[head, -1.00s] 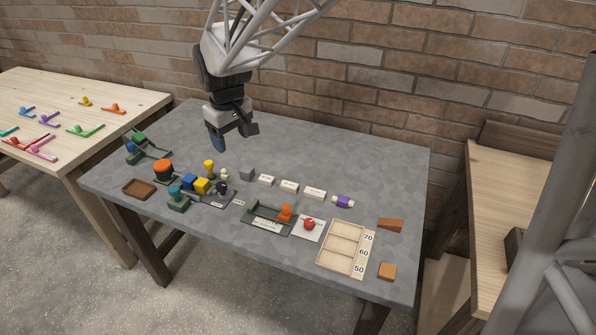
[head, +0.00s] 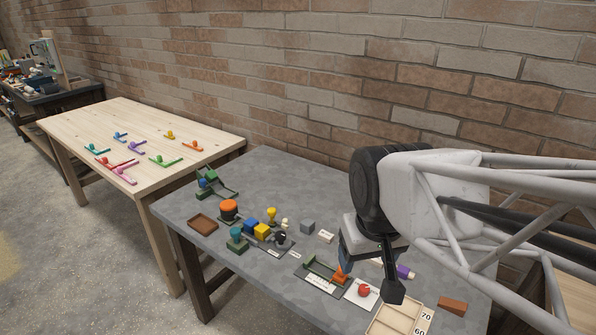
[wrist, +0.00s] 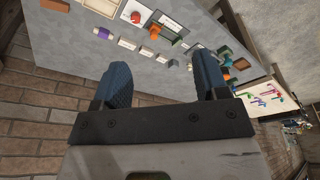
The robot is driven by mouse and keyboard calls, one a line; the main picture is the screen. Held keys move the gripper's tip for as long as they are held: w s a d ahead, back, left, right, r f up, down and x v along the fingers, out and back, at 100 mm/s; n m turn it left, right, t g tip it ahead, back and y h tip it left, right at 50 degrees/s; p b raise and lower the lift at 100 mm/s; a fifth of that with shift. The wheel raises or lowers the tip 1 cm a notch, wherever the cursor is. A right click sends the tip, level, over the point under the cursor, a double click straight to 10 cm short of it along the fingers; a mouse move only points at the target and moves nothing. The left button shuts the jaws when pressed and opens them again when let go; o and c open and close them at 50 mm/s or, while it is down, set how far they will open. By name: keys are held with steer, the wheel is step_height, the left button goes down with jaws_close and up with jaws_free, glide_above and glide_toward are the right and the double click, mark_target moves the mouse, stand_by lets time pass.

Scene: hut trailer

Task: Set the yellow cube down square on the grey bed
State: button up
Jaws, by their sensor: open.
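The yellow cube (head: 261,231) stands in the middle of a cluster of small objects on the grey table, close beside a blue cube (head: 249,229). It is at or on a flat dark grey plate (head: 272,251) with small white labels; I cannot tell how squarely it sits. I cannot tell for sure which surface is the grey bed. My gripper (head: 369,277) is open and empty, well to the right of the yellow cube, over the right part of the table. Its two fingers stand wide apart in the wrist view (wrist: 163,85).
Near the cube are a teal-topped green piece (head: 236,240), an orange-topped dark cylinder (head: 228,210), a yellow pawn-like piece (head: 271,215) and a grey cube (head: 307,226). The table's back is clear.

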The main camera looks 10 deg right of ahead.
steer(key=shift+s+d+f+m, duration=0.15)
steer(key=shift+s+f, duration=0.05)
steer(key=shift+s, duration=0.6)
steer(key=shift+s+d+f+m, duration=0.1)
steer(key=shift+s+f+m, duration=0.05)
steer(key=shift+s, duration=0.6)
stand_by(0.9)
